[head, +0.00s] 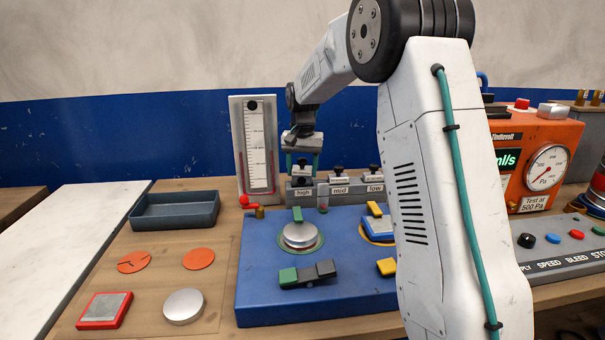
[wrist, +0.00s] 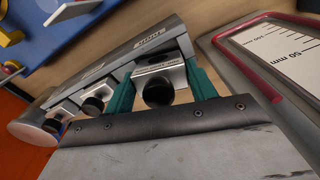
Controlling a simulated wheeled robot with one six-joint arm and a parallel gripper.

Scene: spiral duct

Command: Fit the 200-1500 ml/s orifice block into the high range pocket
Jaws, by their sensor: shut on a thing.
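My gripper (head: 302,165) is shut on a small grey orifice block (head: 301,181) with a black knob. In the wrist view its green fingers (wrist: 160,88) stand on both sides of the block (wrist: 155,69) and its knob. The block's printed label is too small to read. The block is at the high end of the grey holder (head: 323,195), just above or in the pocket behind the "high" label (head: 303,194). I cannot tell how deep it sits, as the pocket itself is hidden. Similar knobbed blocks stand at "mid" (head: 338,178) and "low" (head: 374,174).
A manometer panel (head: 238,150) stands close behind and left of the holder. The blue base (head: 262,260) with a silver disc lies in front. A dark tray (head: 174,210) is at left. An orange instrument (head: 560,140) is at right, partly behind my arm.

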